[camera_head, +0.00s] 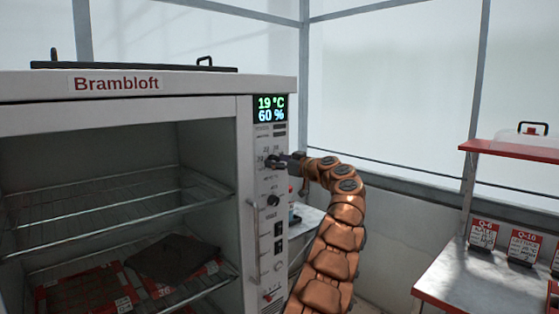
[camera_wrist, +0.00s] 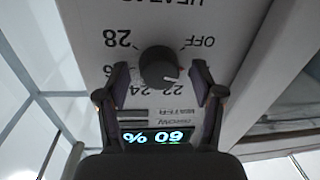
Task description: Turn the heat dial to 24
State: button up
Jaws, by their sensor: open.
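The heat dial (camera_wrist: 159,67) is a dark round knob on the white control panel (camera_wrist: 100,20), shown upside down in the wrist view. Around it I read OFF, 28, 24 and 22. A small pale mark shows on the knob's lower right edge, toward the 22 side. My gripper (camera_wrist: 160,75) is open, with one finger on each side of the dial and a visible gap to it. In the head view my gripper (camera_head: 277,161) is at the panel's upper part and hides most of the dial. The display (camera_head: 270,108) reads 19 °C and 60 %.
Below my gripper on the panel are another dark knob (camera_head: 272,200) and dark switches (camera_head: 278,229). The Brambloft cabinet (camera_head: 190,86) stands open on the left with wire shelves and trays. A bench (camera_head: 470,280) with labelled cards is at right.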

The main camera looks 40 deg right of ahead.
jog(key=shift+d, duration=0.1)
jog(key=c, duration=1.1)
jog(key=shift+s+d, duration=0.1)
jog(key=shift+c, duration=0.2)
